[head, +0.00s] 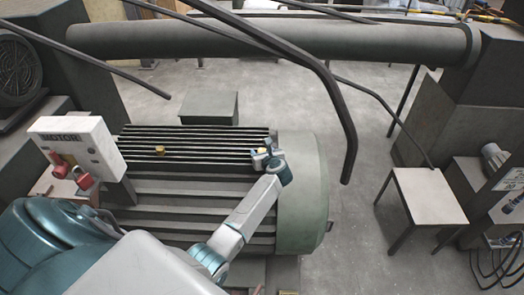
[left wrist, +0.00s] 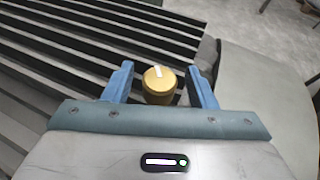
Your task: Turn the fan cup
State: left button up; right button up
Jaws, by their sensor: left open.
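A round brass cup (left wrist: 160,88) with a white mark on its top stands on the dark ribbed motor housing (head: 190,185). I take it to be the fan cup. My left gripper (head: 262,157) is over the ribs near the motor's rounded green end cover (head: 305,185). In the left wrist view its blue fingers (left wrist: 161,84) are open, one on each side of the cup, with a visible gap on both sides. The cup's lower part is hidden by the gripper body. My right gripper is not in view.
A second small brass piece (head: 160,151) sits on the ribs farther left. A white motor box (head: 76,142) with red padlocks stands at the left. A small table (head: 428,197) stands right.

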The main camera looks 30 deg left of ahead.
pick_arm(q)
jog(key=shift+c, duration=0.4)
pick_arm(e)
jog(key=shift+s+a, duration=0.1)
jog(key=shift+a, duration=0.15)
pick_arm(q)
jog(key=c, duration=0.9)
jog(key=shift+a+r+m+t+h+p, duration=0.15)
jog(key=shift+m+t+h+p, duration=0.15)
jog(key=shift+m+t+p, duration=0.3)
jog(key=m+h+p, duration=0.1)
jog(key=m+t+h+p, duration=0.1)
jog(key=p, duration=0.1)
jog(key=m+t+h+p, duration=0.1)
jog(key=shift+s+r, duration=0.1)
jog(key=shift+r, duration=0.15)
jog(key=shift+f+m+t+h+p, duration=0.3)
jog(key=shift+m+t+h+p, duration=0.3)
jog(key=shift+m+h+p, duration=0.5)
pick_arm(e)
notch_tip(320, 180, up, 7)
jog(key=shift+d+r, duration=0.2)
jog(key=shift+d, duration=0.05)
pick_arm(q)
jog(key=shift+f+m+t+h, duration=0.15)
jog(key=shift+m+t+h, duration=0.15)
jog(key=shift+m+h, duration=0.5)
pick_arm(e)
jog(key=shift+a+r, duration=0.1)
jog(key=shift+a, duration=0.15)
